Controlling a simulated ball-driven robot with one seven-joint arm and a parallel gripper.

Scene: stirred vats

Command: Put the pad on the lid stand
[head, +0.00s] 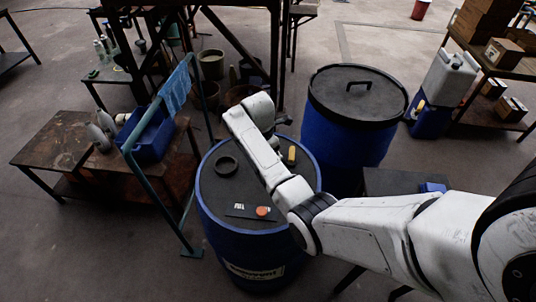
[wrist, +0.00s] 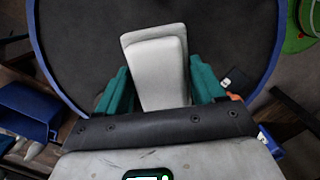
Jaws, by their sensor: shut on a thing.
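In the wrist view, my gripper (wrist: 160,82) has its two teal fingers shut on a pale grey, block-like pad (wrist: 155,48). The pad is held over the dark round top (wrist: 85,45) of a blue-rimmed drum. The drum also shows in the head view (head: 215,195), below my arm. In the head view my fingers and the pad are hidden behind my own arm. A black ring (head: 226,166) lies on the drum top at left. I cannot tell for certain which thing is the lid stand.
The drum top bears a yellow item (head: 291,155), a dark plate (head: 240,211) and an orange piece (head: 263,211). A second blue drum with a black handled lid (head: 350,92) stands behind right. A teal frame (head: 150,175) and a bench with a blue crate (head: 150,140) stand left.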

